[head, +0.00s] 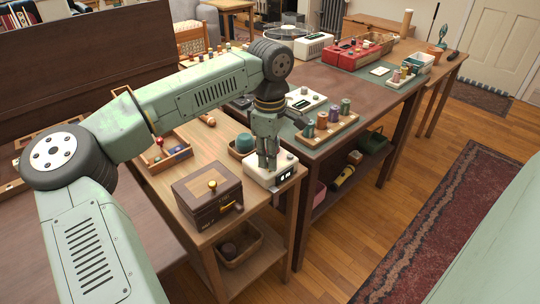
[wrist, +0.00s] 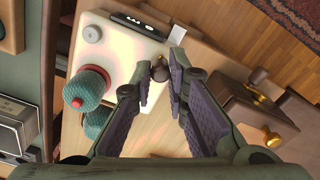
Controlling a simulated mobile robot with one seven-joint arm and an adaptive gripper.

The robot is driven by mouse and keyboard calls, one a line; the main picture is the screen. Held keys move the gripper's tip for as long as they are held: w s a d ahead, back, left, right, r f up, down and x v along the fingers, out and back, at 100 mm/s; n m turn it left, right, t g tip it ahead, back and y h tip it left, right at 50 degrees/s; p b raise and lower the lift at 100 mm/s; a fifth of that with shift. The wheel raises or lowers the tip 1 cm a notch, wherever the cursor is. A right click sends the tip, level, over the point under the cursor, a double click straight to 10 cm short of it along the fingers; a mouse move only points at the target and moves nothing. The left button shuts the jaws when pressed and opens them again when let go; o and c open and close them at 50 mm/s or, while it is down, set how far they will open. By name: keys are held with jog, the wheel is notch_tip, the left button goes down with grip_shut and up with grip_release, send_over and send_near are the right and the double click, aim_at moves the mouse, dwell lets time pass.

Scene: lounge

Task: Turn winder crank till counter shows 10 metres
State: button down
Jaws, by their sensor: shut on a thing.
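The winder (head: 262,176) is a cream box near the front corner of the wooden side table; it also shows in the wrist view (wrist: 120,52). Its dark counter display (head: 286,176) has small lit characters that seem to end in "m"; I cannot read the number surely. The display shows at a slant in the wrist view (wrist: 141,20). My gripper (head: 267,166) points down over the winder. In the wrist view its fingers (wrist: 161,66) close around the dark crank knob (wrist: 159,72). The rest of the crank is mostly hidden.
A brown wooden box (head: 207,195) with brass fittings stands close beside the winder. Teal yarn (wrist: 88,90) is close on the other side. A rack of spools (head: 328,126) stands on the table behind.

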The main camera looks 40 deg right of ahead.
jog(key=c, duration=1.6)
grip_release()
jog(key=shift+o, duration=0.2)
notch_tip(320, 180, up, 12)
